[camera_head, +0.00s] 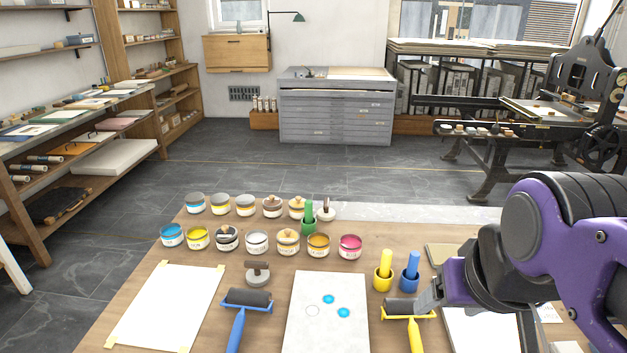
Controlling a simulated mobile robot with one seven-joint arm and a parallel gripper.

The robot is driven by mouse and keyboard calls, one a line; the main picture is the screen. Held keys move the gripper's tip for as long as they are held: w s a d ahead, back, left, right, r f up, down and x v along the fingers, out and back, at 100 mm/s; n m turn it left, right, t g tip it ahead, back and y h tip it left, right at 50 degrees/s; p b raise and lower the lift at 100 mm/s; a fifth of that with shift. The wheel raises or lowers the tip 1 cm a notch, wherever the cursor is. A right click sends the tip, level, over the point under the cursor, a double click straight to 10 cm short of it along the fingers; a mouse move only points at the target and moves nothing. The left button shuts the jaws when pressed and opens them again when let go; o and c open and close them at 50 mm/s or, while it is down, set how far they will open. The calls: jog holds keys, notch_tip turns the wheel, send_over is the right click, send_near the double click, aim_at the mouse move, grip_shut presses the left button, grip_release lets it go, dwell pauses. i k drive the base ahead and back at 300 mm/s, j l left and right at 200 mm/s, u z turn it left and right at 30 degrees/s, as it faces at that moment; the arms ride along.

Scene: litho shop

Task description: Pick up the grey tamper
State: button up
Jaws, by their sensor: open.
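A grey tamper (257,279) with a dark brown knob handle stands upright on the wooden table, just behind the blue-handled roller (247,298). A second, paler tamper-like piece (325,213) with a brown handle stands at the back, right of the green-handled tool (308,217). My gripper (428,300) is at the right, low over the table beside the yellow-handled roller (410,307), well to the right of the grey tamper. It is open; the gap between its fingers is hard to make out from this side, and I see nothing held.
Two rows of ink tins (257,242) stand behind the grey tamper. A stone slab (327,315) with blue spots lies between the rollers. Yellow (383,272) and blue (410,272) handled tools stand near my gripper. A taped white sheet (168,305) lies at the left.

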aim_at(257, 276)
jog(key=j, duration=1.55)
jog(key=k+j+z, duration=0.45)
jog(key=j, duration=0.4)
jog(key=i+l+u, duration=0.4)
jog(key=l, duration=0.15)
